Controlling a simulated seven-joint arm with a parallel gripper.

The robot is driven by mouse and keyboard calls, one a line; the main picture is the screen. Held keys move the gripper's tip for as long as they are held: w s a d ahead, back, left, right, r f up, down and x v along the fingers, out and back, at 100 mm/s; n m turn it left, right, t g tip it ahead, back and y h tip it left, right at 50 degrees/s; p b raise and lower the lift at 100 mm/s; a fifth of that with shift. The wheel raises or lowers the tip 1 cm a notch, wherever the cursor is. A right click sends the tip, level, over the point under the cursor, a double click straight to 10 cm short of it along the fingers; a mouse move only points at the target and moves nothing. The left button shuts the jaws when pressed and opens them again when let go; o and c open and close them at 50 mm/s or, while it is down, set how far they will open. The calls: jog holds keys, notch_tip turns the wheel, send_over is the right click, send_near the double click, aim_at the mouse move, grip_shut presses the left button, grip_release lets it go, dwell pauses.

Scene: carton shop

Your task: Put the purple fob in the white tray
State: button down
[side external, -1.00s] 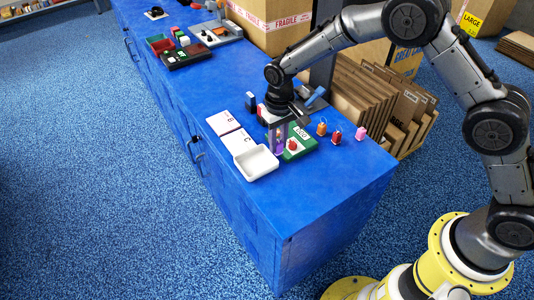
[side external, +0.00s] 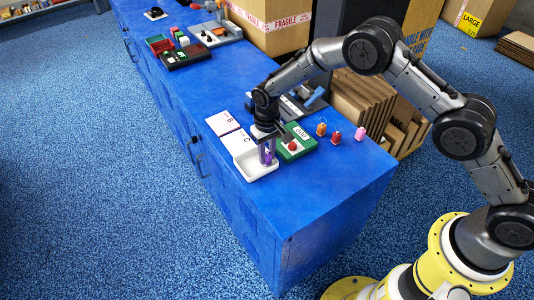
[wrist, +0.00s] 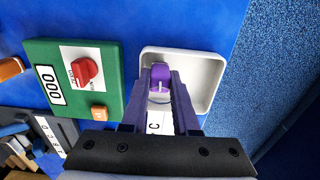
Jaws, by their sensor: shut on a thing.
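The purple fob (wrist: 160,74) is between the fingertips of my gripper (wrist: 160,88) in the wrist view. My gripper (side external: 268,158) is shut on it, and the purple fob (side external: 268,154) shows between the fingers in the side view. The white tray (side external: 252,172) lies on the blue bench, and in the wrist view the white tray (wrist: 206,75) surrounds the fob. The fob is over or inside the tray; I cannot tell whether it touches the tray floor.
A green box with a red knob (side external: 297,143) stands just right of the tray. White cards marked B (side external: 223,123) and C (side external: 238,141) lie behind it. Orange (side external: 321,129), red (side external: 336,137) and pink (side external: 360,132) fobs stand further right. The front bench top is clear.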

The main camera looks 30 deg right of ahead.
aim_at(267, 154)
jog(key=shift+f, duration=0.1)
jog(key=c, duration=0.7)
grip_release()
notch_tip(267, 154, up, 12)
jog(key=shift+r, duration=0.15)
